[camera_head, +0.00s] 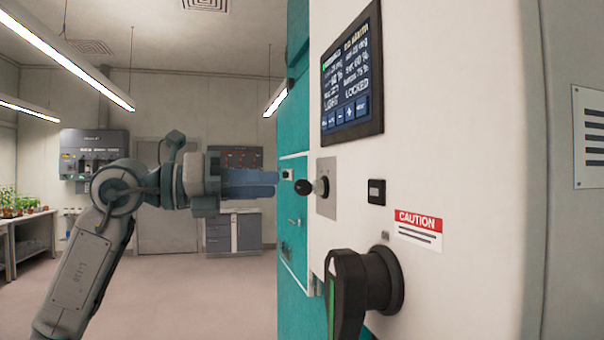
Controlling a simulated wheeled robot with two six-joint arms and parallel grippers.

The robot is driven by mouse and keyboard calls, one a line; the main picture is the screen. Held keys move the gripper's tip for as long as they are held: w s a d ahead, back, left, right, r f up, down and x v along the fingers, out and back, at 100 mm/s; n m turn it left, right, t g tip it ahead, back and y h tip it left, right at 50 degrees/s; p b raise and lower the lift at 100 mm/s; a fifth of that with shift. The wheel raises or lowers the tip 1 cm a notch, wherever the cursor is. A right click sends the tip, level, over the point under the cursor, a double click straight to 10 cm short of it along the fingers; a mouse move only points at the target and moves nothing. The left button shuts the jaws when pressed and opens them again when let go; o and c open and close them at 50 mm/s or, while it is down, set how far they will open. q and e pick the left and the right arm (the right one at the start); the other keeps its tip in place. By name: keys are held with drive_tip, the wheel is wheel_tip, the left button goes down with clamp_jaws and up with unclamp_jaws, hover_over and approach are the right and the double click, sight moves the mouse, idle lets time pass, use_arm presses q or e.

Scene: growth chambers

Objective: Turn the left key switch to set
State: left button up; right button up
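The key switch (326,188) is on the white panel, a black key head sticking out to the left from a square metal plate. My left gripper (276,183) comes in from the left at about the key's height, its bluish fingers pointing at the key. In the picture the fingertips end a little short of the key head, with a small gap between. The fingers overlap in this side view, so I cannot tell if they are open or shut. The key's set mark cannot be read. My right gripper is not in view.
A large black rotary handle (365,284) juts out below the key switch. Above it is a display (352,78) reading LOCKED. A small black switch (376,191) and a red-and-white caution label (418,228) sit to the right. A teal door (292,225) stands behind. The floor at left is clear.

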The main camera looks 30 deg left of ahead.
sight(301, 181)
use_arm(q)
drive_tip(key=p+x, duration=0.3)
drive_tip(key=x, duration=0.3)
drive_tip(key=shift+r, duration=0.1)
drive_tip(key=shift+w+d, duration=0.25)
drive_tip(key=shift+w, duration=0.1)
drive_tip(key=shift+s, duration=0.1)
clamp_jaws()
